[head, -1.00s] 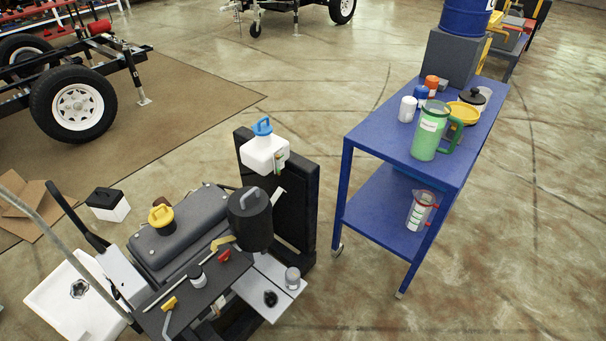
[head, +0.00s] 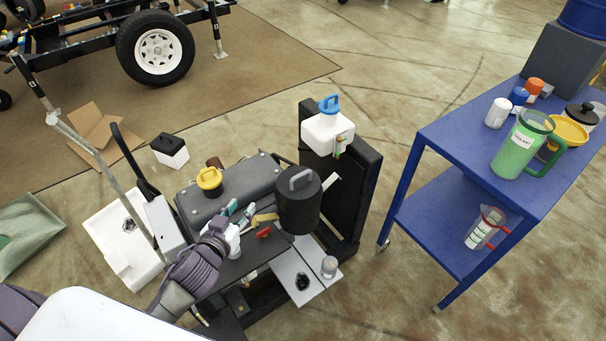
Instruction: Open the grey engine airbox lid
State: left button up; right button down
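The engine unit (head: 235,188) stands at the centre of the head view. On its right side is a dark grey upright cylinder, which looks like the airbox (head: 298,213). Its round lid (head: 287,184) sits on top and appears closed, with a lighter grey arched handle (head: 302,178). My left gripper (head: 241,209) comes in from the lower left over the engine's black plate, left of the cylinder and apart from it. Its teal-tipped fingers are spread and nothing shows between them. My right gripper is out of view.
A yellow cap (head: 209,179) is on the engine's top. A white reservoir with a blue cap (head: 328,126) stands behind the cylinder against a black panel (head: 360,180). A blue cart (head: 450,140) with containers stands right. Clear floor lies between cart and engine.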

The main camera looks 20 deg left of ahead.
aim_at(300, 174)
pick_arm(q)
jog(key=w+r+m+h, duration=0.1)
jog(key=h, duration=0.1)
jog(key=w+d+r+m+t+h, duration=0.1)
jog(key=h, duration=0.1)
jog(key=w+r+m+t+h, duration=0.1)
jog(key=h, duration=0.1)
jog(key=shift+d+h, duration=0.15)
jog(key=shift+h, duration=0.25)
jog(key=shift+s+d+m+g+h, duration=0.2)
jog(key=shift+d+m+g+h, duration=0.15)
jog(key=shift+m+h, duration=0.5)
jog(key=w+d+h, duration=0.1)
jog(key=w+d, duration=0.2)
jog(key=w+d+m+g, duration=0.1)
jog(key=w+d, duration=0.2)
jog(key=w+d+h, duration=0.1)
jog(key=w+d, duration=0.2)
jog(key=shift+w+d+g+h, duration=0.15)
jog(key=shift+w+g+h, duration=0.15)
jog(key=shift+g+h, duration=0.05)
grip_shut()
